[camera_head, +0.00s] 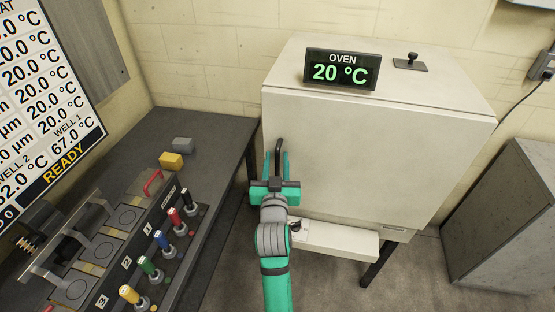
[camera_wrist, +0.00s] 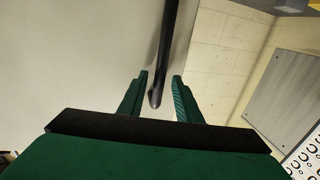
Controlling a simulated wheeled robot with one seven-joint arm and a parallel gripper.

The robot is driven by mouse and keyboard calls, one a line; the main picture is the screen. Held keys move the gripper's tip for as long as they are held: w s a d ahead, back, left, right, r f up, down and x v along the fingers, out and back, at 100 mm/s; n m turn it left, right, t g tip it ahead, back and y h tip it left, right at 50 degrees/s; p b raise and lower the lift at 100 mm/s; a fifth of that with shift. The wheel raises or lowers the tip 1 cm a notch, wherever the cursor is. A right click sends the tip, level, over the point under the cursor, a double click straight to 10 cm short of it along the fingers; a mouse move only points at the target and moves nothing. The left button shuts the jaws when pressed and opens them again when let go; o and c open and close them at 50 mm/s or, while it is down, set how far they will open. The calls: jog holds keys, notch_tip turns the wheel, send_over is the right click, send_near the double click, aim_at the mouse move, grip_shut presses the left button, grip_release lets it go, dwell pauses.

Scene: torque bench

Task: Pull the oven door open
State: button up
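The oven (camera_head: 440,85) is a large cream box on dark legs, with a display reading 20 °C. Its front door (camera_head: 350,160) looks shut, flush with the body. A black bar handle (camera_head: 280,146) stands upright near the door's left edge; it also shows in the wrist view (camera_wrist: 169,45). My gripper (camera_head: 276,163) is at the handle's lower part with its green fingers spread. In the wrist view my gripper (camera_wrist: 160,80) has one fingertip on each side of the handle, with a gap showing on both sides. The handle's lower end is hidden in the head view.
A dark bench (camera_head: 220,150) stands left, with a row of coloured-top tools (camera_head: 160,240), a yellow block (camera_head: 171,161) and a grey block (camera_head: 183,144). A pale ledge (camera_head: 335,240) is below the door. A grey cabinet (camera_head: 510,215) stands right, with floor between.

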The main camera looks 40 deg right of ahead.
jog(key=shift+w+d, duration=0.1)
jog(key=shift+d, duration=0.2)
grip_shut()
